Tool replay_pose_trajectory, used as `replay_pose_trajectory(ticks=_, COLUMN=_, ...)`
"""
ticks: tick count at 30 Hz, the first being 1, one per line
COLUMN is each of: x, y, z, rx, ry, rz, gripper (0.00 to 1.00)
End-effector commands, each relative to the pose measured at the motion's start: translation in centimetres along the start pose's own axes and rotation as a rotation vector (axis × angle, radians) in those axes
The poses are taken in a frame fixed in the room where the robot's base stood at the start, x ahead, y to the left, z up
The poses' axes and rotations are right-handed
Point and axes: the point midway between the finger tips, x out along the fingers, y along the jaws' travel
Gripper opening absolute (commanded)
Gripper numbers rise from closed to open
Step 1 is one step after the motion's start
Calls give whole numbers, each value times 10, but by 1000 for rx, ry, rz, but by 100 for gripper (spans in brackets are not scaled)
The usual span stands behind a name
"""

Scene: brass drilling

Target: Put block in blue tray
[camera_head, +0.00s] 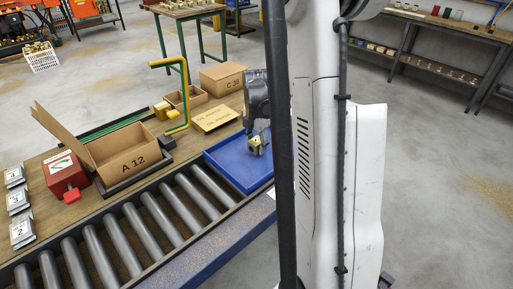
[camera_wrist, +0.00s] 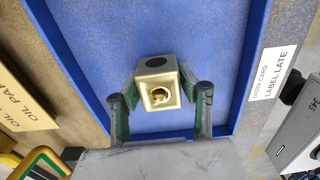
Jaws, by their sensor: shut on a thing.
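The block (camera_wrist: 158,88) is brass, with a dark round hole in one face and a brass-coloured hole in another. My gripper (camera_wrist: 160,80) is shut on it, with one green-padded finger on each side. In the head view, the block (camera_head: 257,146) is small under my gripper (camera_head: 258,133), within the outline of the blue tray (camera_head: 226,165). The blue tray (camera_wrist: 108,45) also lies behind the block in the wrist view. I cannot tell whether the block touches the tray floor. My arm hides the tray's right part in the head view.
Left of the tray are a flat tan panel (camera_head: 215,118), a yellow-green handle frame (camera_head: 185,95) and an open cardboard box A 12 (camera_head: 125,158). A roller conveyor (camera_head: 150,222) runs along the front. A label card (camera_wrist: 272,75) lies by the tray's edge.

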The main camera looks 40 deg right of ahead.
Motion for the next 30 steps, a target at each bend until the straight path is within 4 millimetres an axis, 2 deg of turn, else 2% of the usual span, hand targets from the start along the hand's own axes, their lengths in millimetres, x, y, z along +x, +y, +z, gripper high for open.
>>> replay_pose_trajectory(ticks=3, x=10, y=0, z=0, rx=0, ry=0, rz=0, gripper=0)
replay_pose_trajectory(ticks=14, x=13, y=0, z=0, rx=0, ry=0, rz=0, gripper=0)
replay_pose_trajectory(ticks=15, x=14, y=0, z=0, rx=0, ry=0, rz=0, gripper=36)
replay_pose_trajectory(ticks=19, x=13, y=0, z=0, rx=0, ry=0, rz=0, gripper=54)
replay_pose_trajectory(ticks=30, x=9, y=0, z=0, rx=0, ry=0, rz=0, gripper=54)
